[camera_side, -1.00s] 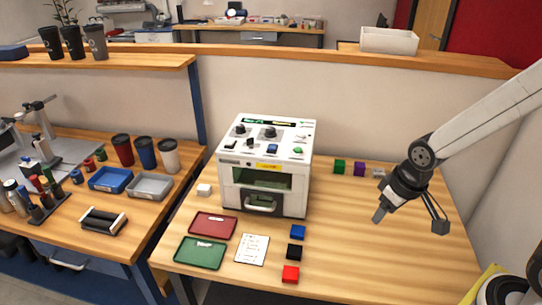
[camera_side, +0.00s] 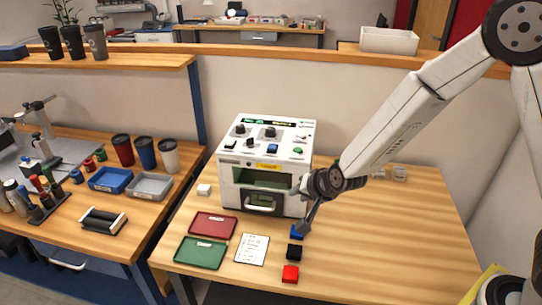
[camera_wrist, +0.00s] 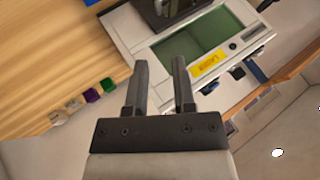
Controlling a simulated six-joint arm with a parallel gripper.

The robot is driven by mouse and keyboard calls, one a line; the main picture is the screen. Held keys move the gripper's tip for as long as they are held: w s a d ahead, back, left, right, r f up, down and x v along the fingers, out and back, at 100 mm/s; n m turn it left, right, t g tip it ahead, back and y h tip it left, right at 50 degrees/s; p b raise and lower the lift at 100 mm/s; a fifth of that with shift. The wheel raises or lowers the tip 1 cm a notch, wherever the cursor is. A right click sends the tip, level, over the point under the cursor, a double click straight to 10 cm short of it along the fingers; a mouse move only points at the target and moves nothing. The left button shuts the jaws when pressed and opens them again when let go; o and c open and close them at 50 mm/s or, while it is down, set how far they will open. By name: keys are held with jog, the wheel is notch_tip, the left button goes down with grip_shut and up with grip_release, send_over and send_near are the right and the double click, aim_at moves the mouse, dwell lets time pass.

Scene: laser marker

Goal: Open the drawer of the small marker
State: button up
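The small marker (camera_side: 228,172) is a white boxy machine on the wooden table, with knobs and buttons on top and a yellow label. Its drawer (camera_side: 262,198) sits low in the front, below a greenish window, with a pale bar handle (camera_side: 263,208). The drawer looks shut. My gripper (camera_side: 304,229) is just right of the marker's front, apart from the handle, pointing down over the blue block. In the wrist view the two fingers of my gripper (camera_wrist: 159,63) stand apart with nothing between them. The marker's window (camera_wrist: 190,45) shows just beyond them.
Blue (camera_side: 296,232), black (camera_side: 294,252) and red (camera_side: 290,274) blocks line the table right of a paper sheet (camera_side: 252,249). Red (camera_side: 213,225) and green (camera_side: 200,252) trays lie at front left. A white block (camera_side: 204,189) is left of the marker.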

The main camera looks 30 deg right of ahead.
jog(key=w+a+f+m+t+h, duration=0.2)
jog(key=w+a+f+m+t, duration=0.1)
jog(key=w+a+f+m, duration=0.3)
jog(key=m+t+h, duration=0.3)
jog(key=m+h, duration=0.1)
jog(key=m, duration=0.4)
send_near(259, 209)
jog(key=shift+x, duration=1.4)
jog(key=shift+w+f, duration=0.1)
jog(key=shift+f, duration=0.05)
jog(key=shift+x, duration=3.85)
grip_shut()
